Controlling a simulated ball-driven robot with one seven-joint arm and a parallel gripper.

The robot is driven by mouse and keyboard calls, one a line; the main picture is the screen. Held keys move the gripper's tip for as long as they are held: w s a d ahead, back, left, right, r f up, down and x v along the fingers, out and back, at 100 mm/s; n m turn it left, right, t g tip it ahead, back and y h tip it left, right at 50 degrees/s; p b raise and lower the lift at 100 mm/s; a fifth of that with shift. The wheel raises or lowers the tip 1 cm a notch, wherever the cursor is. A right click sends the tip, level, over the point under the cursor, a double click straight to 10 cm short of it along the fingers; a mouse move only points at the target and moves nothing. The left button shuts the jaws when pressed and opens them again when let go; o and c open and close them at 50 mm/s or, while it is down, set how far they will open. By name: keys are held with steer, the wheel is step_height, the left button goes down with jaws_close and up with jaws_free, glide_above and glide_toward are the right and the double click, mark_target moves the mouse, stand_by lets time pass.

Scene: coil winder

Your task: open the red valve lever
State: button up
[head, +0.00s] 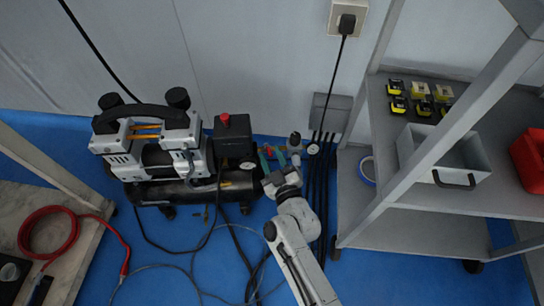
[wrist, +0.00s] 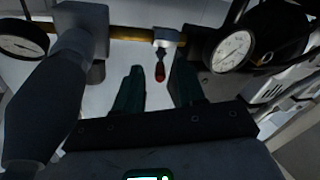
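The red valve lever (wrist: 160,71) hangs down from a small pale fitting on a brass pipe (wrist: 133,33) in the wrist view. My gripper (wrist: 158,84) is open, with one dark green finger on each side of the lever. Gaps show between the lever and both fingers in that view, but I cannot tell how far in depth the lever reaches between them. In the head view my gripper (head: 273,157) is just right of the air compressor (head: 155,150); the lever is too small there to make out clearly.
A pressure gauge (wrist: 232,50) sits close to the right finger, and another gauge (wrist: 20,45) is at far left. A grey shelf (head: 410,222) stands right of my arm. Black cables (head: 322,190) run down the wall. A red hose (head: 50,230) lies at left.

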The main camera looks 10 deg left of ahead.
steer(key=p+v, duration=0.2)
steer(key=v, duration=0.8)
steer(key=shift+s+d, duration=0.2)
steer(key=shift+s, duration=0.05)
